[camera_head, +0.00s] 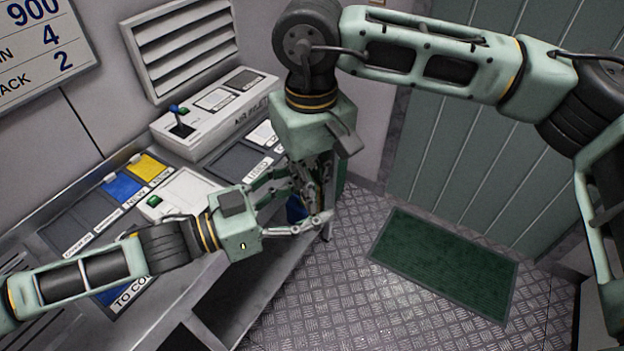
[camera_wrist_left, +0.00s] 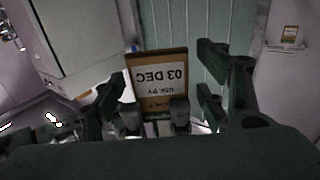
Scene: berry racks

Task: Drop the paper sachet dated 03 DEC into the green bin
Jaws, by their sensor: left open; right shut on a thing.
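The paper sachet (camera_wrist_left: 160,78), brown with a white label reading 03 DEC upside down, shows in the left wrist view between the dark fingers of my left gripper (camera_wrist_left: 158,98). In the head view my left gripper (camera_head: 303,202) is open, reaching in from the left to the sachet. My right gripper (camera_head: 318,203) points down there and is shut on the sachet, which is mostly hidden by the fingers. The two grippers overlap, so I cannot tell whether the left fingers touch the sachet. I cannot make out the green bin for sure.
A grey counter carries labelled trays, including a blue one (camera_head: 122,186) and a yellow one (camera_head: 149,168), and a control box (camera_head: 215,112) with a lever. A blue thing (camera_head: 296,209) shows partly behind the grippers. A green mat (camera_head: 445,262) lies on the metal floor, with free room around it.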

